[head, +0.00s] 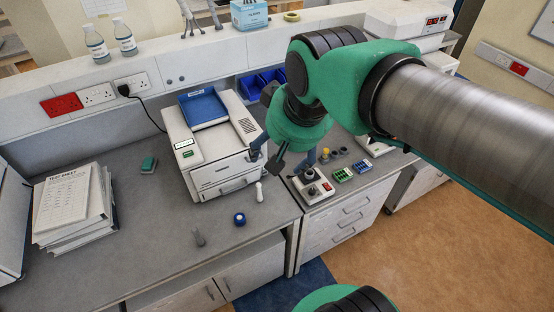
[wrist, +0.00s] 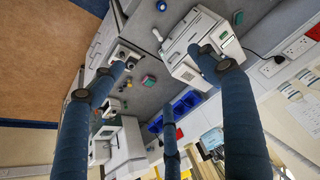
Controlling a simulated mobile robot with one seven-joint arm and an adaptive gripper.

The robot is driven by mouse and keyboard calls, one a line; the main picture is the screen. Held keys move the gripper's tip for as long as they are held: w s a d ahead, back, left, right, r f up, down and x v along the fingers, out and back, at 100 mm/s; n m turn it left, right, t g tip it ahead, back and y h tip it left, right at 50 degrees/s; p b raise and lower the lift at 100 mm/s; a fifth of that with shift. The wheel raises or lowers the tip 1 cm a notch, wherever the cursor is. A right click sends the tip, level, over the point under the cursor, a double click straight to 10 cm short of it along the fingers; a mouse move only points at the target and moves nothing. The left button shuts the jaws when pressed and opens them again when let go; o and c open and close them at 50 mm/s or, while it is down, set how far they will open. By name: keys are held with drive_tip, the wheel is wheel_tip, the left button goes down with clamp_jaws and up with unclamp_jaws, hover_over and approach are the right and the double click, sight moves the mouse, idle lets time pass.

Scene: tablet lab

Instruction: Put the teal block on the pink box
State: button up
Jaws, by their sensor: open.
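A small teal block (head: 149,165) lies on the grey bench, left of the white machine, in the head view. It also seems to show as a small teal shape (wrist: 238,17) near the top of the wrist view.
The white machine (head: 212,150) with a blue tray stands between the block and my gripper. Paper stacks (head: 75,207) lie left of the block. Bench around the block is clear.

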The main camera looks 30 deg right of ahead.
drive_tip(key=shift+n, duration=0.8)
drive_tip(key=s, duration=0.1)
drive_tip(key=s+a+f, duration=0.1)
drive_tip(key=s, duration=0.1)
drive_tip(key=s+f, duration=0.1)
drive_tip(key=s, duration=0.1)
drive_tip(key=shift+s+a, duration=0.15)
drive_tip(key=shift+a, duration=0.05)
wheel_tip(320, 180, down, 18)
drive_tip(key=b, duration=1.8)
drive_tip(key=shift+r, duration=0.15)
